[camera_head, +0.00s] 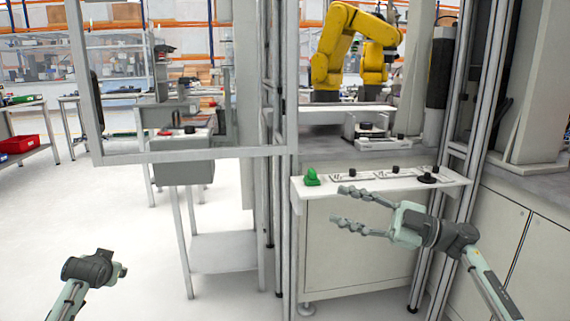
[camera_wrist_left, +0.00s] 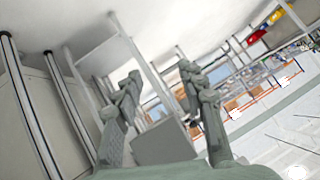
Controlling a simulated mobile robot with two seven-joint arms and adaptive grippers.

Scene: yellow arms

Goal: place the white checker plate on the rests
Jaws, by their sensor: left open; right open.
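My right gripper (camera_head: 339,205) is open and empty. It appears in front of the white shelf (camera_head: 455,183), with its fingers pointing left. White flat pieces with black knobs lie on this shelf, one left (camera_head: 350,176) and one right (camera_head: 396,171). I cannot tell which thing is the checker plate, and I cannot make out the rests. My left gripper is at the lower left, mostly hidden behind its wrist in the head view. In the left wrist view its two fingers (camera_wrist_left: 160,92) are apart with nothing between them.
A green object (camera_head: 312,177) stands on the shelf's left end, and a dark knob (camera_head: 428,178) near its right end. A yellow robot arm (camera_head: 335,50) stands inside the cell behind. Metal posts (camera_head: 279,120) frame the cell.

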